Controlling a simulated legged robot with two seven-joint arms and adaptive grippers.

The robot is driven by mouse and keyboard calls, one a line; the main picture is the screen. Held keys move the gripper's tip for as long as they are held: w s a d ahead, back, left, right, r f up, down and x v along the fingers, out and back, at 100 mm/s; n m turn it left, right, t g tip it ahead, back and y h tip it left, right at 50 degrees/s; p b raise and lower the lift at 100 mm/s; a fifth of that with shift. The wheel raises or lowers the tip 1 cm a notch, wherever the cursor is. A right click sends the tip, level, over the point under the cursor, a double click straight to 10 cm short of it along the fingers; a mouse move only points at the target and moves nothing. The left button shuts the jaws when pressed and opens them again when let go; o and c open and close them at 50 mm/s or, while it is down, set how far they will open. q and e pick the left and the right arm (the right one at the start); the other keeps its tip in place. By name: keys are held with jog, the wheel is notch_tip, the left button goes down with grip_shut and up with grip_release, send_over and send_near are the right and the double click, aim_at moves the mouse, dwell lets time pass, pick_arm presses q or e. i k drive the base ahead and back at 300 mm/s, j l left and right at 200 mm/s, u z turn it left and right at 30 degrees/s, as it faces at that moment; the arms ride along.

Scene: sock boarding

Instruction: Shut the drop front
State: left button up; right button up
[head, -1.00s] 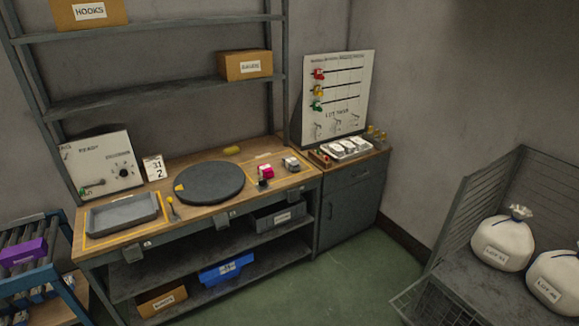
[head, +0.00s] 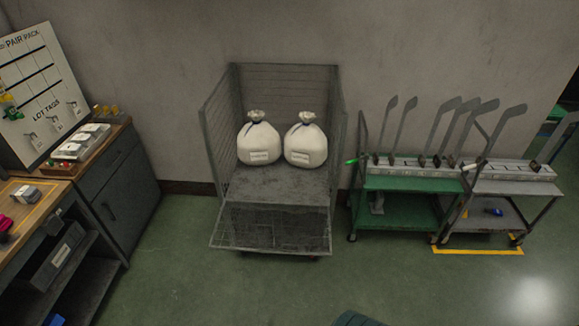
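The mesh cage trolley (head: 220,130) stands against the wall near the middle of the head view. Its drop front (head: 270,236) hangs open, folded outward and low at the near side of the cage. Two white tied sacks with labels, a left one (head: 259,143) and a right one (head: 306,145), sit side by side on the cage deck. Neither of my grippers is in view.
A workbench (head: 30,200) and grey cabinet (head: 118,190) stand at the left. Green (head: 400,215) and grey (head: 510,188) carts with upright sock boards stand right of the cage. Green floor (head: 200,280) in front is clear. A dark shape shows at the bottom edge.

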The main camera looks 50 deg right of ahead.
aim_at(305, 248)
jog(key=z, duration=1.7)
jog(key=i+j+z, duration=0.15)
jog(key=i, duration=0.15)
